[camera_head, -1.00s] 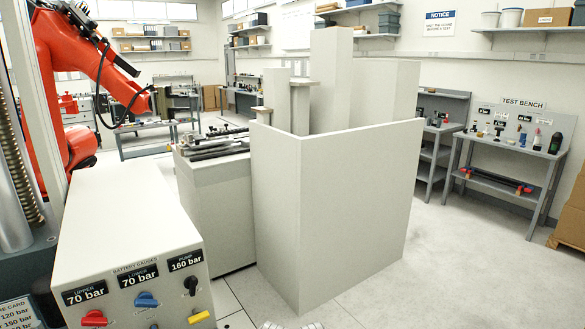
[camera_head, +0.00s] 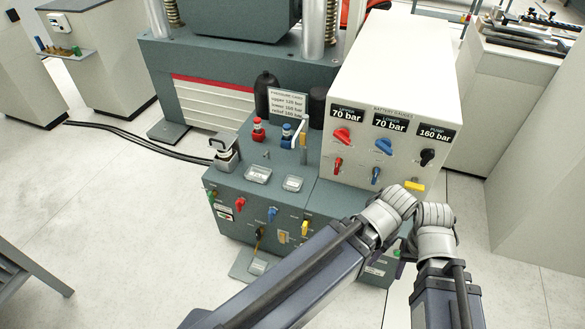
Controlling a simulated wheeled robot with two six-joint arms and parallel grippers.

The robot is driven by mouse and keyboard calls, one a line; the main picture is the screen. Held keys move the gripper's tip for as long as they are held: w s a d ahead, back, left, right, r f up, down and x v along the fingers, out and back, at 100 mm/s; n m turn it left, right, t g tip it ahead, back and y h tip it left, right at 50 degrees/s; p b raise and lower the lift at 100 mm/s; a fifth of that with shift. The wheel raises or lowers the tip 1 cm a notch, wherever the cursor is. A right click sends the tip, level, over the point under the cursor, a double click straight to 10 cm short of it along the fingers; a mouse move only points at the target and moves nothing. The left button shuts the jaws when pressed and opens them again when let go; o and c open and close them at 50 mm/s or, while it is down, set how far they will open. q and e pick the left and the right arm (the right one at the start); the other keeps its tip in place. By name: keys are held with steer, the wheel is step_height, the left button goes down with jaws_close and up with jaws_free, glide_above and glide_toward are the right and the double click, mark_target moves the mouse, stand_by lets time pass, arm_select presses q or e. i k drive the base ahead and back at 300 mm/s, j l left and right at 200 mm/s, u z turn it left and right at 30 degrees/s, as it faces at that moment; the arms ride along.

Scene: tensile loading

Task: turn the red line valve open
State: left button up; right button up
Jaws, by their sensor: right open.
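Several red controls show in the head view, and I cannot tell which is the red line valve. A large red knob (camera_head: 342,136) sits below the UPPER 70 bar display, with a small red lever (camera_head: 337,166) under it. Another red handle (camera_head: 241,204) is on the front of the grey-green console, and a red-topped fitting (camera_head: 258,130) stands on its top. My right gripper (camera_head: 403,258) is open, small and mostly hidden behind my arm links, low beside the console's right front, apart from these red controls. My left gripper is not in view.
The white gauge box (camera_head: 400,75) stands on the right of the grey-green console (camera_head: 280,172). Blue, yellow, green and black handles crowd the red ones. A card (camera_head: 287,104) stands on the console top. A press frame rises behind.

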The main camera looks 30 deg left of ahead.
mark_target(339, 162)
steer(key=u, duration=0.7)
steer(key=i+l+z, duration=0.15)
steer(key=l+z, duration=0.25)
steer(key=i+l+z, duration=0.15)
steer(key=z, duration=0.25)
